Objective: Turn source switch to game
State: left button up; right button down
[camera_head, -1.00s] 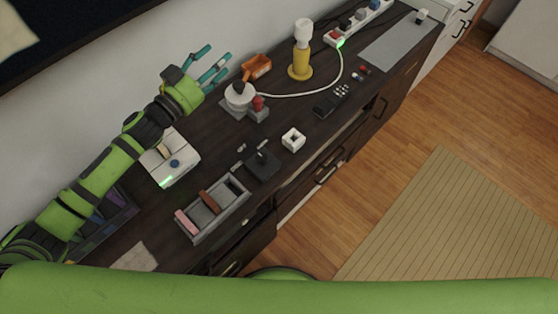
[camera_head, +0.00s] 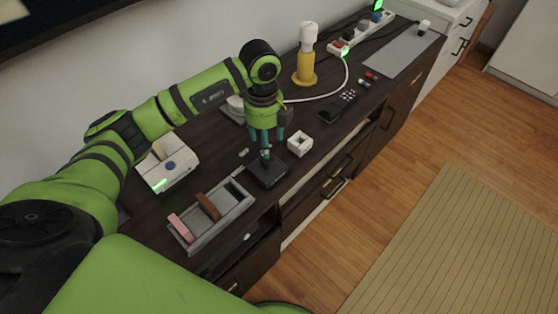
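A small black box (camera_head: 268,175), possibly the source switch, sits on the dark cabinet top; in the earlier view a short stick stands on it. No label can be read, so I cannot tell for sure which device is the source switch. My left gripper (camera_head: 266,150) points down right above this box, its teal fingers close to the stick. The fingers hide the stick, and I cannot tell whether they touch or grip it. A white box with a blue knob (camera_head: 170,165) and green light stands further left. My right gripper is not in view.
A grey tray with pink and brown blocks (camera_head: 218,220) lies just left of the black box. A white square block (camera_head: 300,144) stands close on its right. A remote (camera_head: 330,112), yellow-based lamp (camera_head: 305,70) and power strip (camera_head: 365,33) are further back.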

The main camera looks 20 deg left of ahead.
aim_at(267, 162)
pick_arm(q)
jog(key=shift+a+f, duration=0.2)
jog(key=shift+f, duration=0.1)
jog(key=shift+f+p, duration=0.7)
jog(key=shift+f, duration=2.5)
jog(key=c, duration=1.2)
